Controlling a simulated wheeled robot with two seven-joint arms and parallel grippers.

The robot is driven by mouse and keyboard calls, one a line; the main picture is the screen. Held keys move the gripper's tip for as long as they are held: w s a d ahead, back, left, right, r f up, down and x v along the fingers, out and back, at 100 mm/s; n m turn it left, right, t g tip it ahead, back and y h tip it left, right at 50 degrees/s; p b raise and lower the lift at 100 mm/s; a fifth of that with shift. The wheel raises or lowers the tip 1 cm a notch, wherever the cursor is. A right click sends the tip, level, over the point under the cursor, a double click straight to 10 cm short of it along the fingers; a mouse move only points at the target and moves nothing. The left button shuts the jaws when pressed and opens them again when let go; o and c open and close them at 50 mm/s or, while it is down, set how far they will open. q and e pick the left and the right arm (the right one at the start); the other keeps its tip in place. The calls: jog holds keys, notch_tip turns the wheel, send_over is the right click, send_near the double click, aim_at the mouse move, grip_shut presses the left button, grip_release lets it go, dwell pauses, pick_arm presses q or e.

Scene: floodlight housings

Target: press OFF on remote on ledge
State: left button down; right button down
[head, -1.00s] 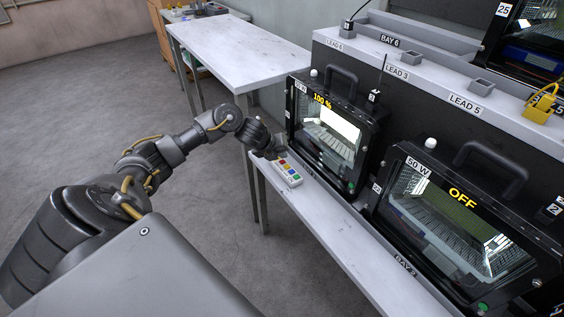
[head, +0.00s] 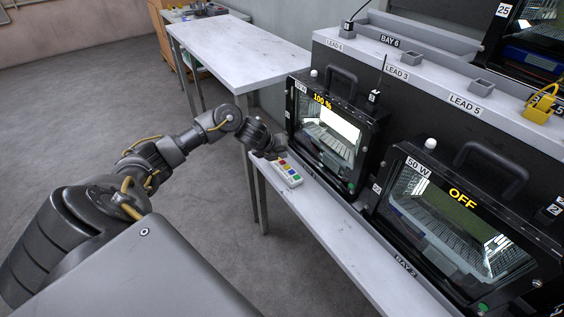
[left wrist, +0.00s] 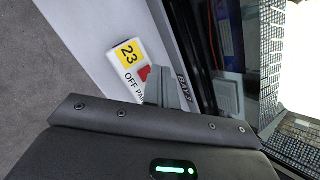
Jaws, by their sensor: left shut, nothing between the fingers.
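The white remote (head: 288,176) lies on the ledge (head: 335,232), with coloured buttons on its face. In the left wrist view the remote (left wrist: 122,60) shows a yellow 23 label, a red button (left wrist: 144,73) and the printed word OFF beside it. My left gripper (head: 272,154) is shut and empty at the remote's far end. In the left wrist view its fingertips (left wrist: 162,84) are right by the red button and hide the rest of the remote. I cannot tell whether they touch it. My right gripper is not in view.
A floodlight housing (head: 350,172) reading 100 % stands lit just right of the remote. Another housing (head: 425,245), marked 50 W and reading OFF, stands nearer. A white table (head: 230,50) is behind. The floor at left is open.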

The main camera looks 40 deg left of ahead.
pick_arm(q)
jog(key=shift+f, duration=0.15)
dwell(0.7)
jog(key=shift+f+b, duration=0.3)
dwell(0.4)
